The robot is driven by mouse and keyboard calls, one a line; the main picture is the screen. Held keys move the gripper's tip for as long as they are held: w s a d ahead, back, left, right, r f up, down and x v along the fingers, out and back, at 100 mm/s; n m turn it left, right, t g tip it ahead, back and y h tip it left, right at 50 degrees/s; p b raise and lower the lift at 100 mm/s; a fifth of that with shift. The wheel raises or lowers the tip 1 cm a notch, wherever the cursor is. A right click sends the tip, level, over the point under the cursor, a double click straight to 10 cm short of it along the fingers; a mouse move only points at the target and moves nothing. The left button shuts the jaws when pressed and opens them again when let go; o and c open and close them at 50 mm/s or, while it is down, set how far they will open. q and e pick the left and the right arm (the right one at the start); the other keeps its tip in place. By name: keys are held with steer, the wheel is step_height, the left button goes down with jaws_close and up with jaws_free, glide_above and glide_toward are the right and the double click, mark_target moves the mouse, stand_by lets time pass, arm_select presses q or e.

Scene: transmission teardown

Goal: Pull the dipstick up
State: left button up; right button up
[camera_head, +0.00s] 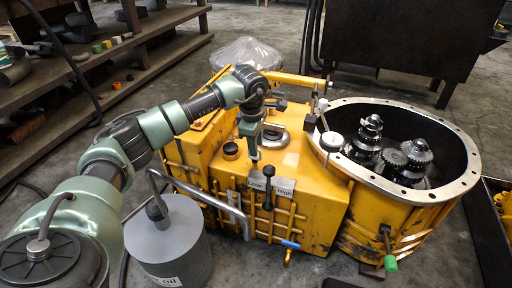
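A yellow transmission housing (315,203) stands on the floor in the middle. My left gripper (255,155) points down over its top, near the lever plate marked Low and High. It is seen edge-on, so its opening and any contents are unclear. I cannot tell for sure which part is the dipstick. A thin rod with a pale knob (323,104) stands up near the round opening, to the right of my gripper and apart from it. A black-knobbed lever (268,172) stands at the plate just below my fingertips. My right gripper is not in view.
A grey oil can (186,240) with a bent spout stands at the front left of the housing. Shafts with gears (405,156) sit inside the round open bell (441,193). A wooden shelf (85,70) is at the left. A dark cabinet (405,38) stands behind.

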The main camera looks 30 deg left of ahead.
arm_select(q)
jaws_close()
stand_by(1.4)
